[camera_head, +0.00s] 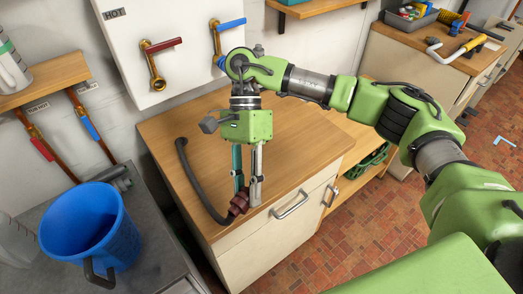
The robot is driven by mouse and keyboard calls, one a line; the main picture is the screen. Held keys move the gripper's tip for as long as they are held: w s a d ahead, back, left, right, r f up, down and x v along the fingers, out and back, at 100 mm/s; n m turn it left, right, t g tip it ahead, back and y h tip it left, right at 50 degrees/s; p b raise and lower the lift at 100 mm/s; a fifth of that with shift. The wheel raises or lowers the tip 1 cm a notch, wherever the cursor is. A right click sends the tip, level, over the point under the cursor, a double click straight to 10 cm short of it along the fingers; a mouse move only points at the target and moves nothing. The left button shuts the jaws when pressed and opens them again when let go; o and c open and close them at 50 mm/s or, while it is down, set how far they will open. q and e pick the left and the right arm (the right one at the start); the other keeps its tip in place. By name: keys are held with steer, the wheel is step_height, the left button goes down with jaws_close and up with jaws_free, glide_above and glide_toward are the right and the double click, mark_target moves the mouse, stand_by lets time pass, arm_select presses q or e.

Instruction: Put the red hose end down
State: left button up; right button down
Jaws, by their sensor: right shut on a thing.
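The hose (193,178) is a dark grey tube that curves over the left part of the wooden counter. Its dull red end (239,201) is at the counter's front edge. My right gripper (247,199) points down and its fingers are shut on the red hose end. From this view I cannot tell whether the red end touches the counter top. My left gripper is not in view.
The wooden counter (290,150) has free room right of the gripper. Red- and blue-handled taps (160,45) are on the white panel behind.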

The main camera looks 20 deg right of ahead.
arm_select(q)
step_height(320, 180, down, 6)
steer(key=b, duration=0.5)
arm_select(e)
steer(key=w+a+r+m+t+y, duration=0.2)
steer(key=w+a+r+m+t, duration=0.15)
steer(key=m+t, duration=0.45)
steer(key=w+a+r+m+t+y, duration=0.2)
steer(key=w+a+m+t, duration=0.15)
steer(key=m, duration=0.85)
steer(key=t+p, duration=0.1)
steer(key=p, duration=0.3)
glide_above(201, 166)
steer(key=shift+m, duration=0.3)
steer(key=f, duration=0.9)
steer(key=shift+s+f, duration=0.1)
steer(key=shift+s, duration=0.25)
steer(key=shift+w+f, duration=0.2)
steer(key=f, duration=0.1)
steer(key=f+p, duration=0.1)
steer(key=f, duration=0.1)
steer(key=shift+w+a+p, duration=0.1)
steer(key=shift+w+p, duration=0.1)
steer(key=shift+p, duration=0.1)
steer(key=shift+f, duration=0.3)
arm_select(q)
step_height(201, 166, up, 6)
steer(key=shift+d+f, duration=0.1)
arm_select(e)
steer(key=shift+f, duration=0.1)
